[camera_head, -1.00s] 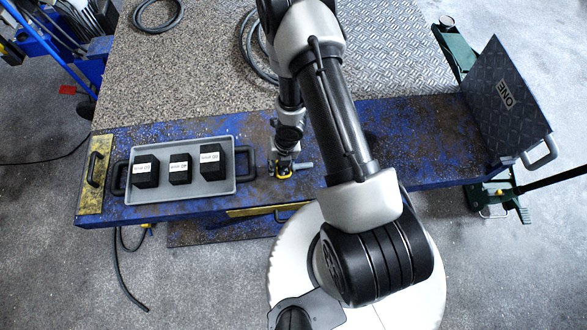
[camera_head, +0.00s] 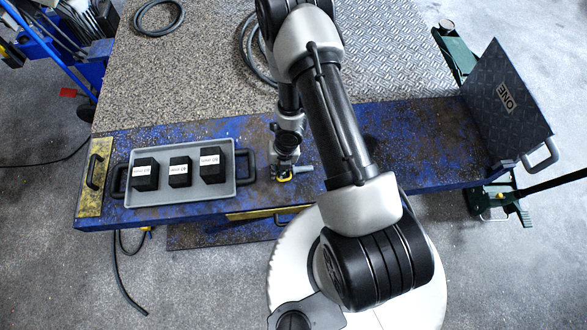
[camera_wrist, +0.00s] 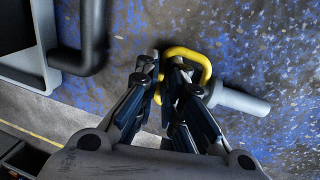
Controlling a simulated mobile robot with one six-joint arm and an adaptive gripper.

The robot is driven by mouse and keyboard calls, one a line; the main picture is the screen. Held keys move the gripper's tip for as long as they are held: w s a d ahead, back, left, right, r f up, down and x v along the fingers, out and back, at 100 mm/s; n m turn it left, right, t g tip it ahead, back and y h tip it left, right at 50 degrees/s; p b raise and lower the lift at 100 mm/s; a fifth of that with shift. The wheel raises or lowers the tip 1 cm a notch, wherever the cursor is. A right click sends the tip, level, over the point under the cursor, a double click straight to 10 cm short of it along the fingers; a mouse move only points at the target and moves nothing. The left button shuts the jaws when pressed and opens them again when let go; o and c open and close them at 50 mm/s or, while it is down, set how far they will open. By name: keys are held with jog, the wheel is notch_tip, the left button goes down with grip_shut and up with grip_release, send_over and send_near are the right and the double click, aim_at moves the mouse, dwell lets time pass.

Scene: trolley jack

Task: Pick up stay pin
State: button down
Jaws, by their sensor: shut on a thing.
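The stay pin is a grey pin with a yellow loop handle. In the wrist view its grey shank (camera_wrist: 242,99) points to the lower right, and its yellow loop (camera_wrist: 205,58) passes between my fingers. My gripper (camera_wrist: 163,70) is shut on the yellow loop. In the head view my gripper (camera_head: 283,171) is at the front part of the blue bench top, with the grey shank of the stay pin (camera_head: 303,169) sticking out to its right. I cannot tell whether the pin touches the bench.
A grey tray (camera_head: 143,197) with three labelled black blocks stands just left of my gripper; its black handle (camera_wrist: 93,35) is close in the wrist view. A dark panel marked ONE (camera_head: 505,100) stands at the right. The blue bench top (camera_head: 425,140) between is clear.

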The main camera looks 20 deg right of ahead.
notch_tip(320, 180, up, 20)
jog(key=p, duration=1.2)
jog(key=shift+p, duration=0.35)
